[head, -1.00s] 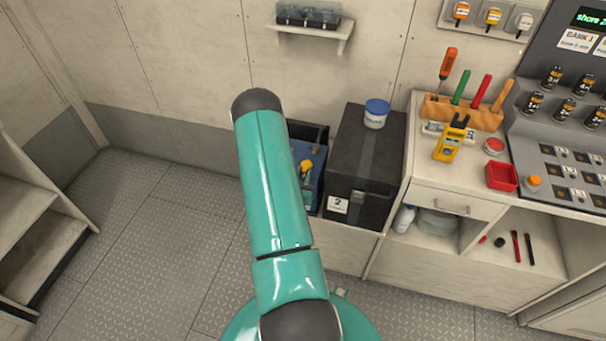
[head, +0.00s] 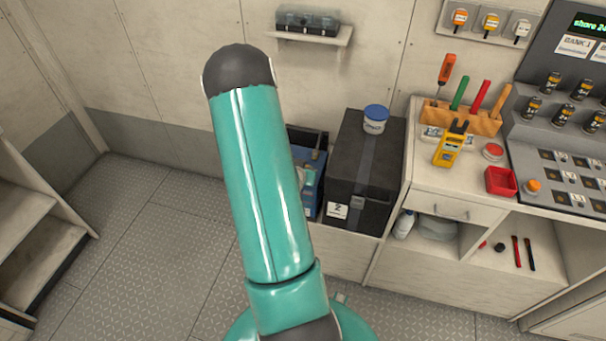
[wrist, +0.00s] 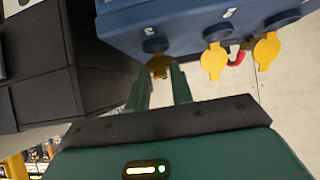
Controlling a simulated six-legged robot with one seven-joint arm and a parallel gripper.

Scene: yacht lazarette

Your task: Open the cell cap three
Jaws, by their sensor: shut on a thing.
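The blue battery (head: 316,205) stands left of the black box in the head view, partly hidden behind my arm. In the wrist view the blue battery (wrist: 180,30) fills the top, with dark round cell openings along its edge. Yellow caps show beside these openings: one in the middle (wrist: 213,62) and one at the right (wrist: 267,52). My gripper (wrist: 160,78) is shut on the leftmost yellow cap (wrist: 158,64), whose lower part sits between the green fingers. No cell numbers are readable there. The gripper is hidden in the head view.
A black box (head: 362,165) marked 2, with a blue-lidded tub (head: 376,118) on top, stands close beside the battery. It also shows at the left of the wrist view (wrist: 45,65). The counter (head: 425,175) with tools is at the right. The floor at left is clear.

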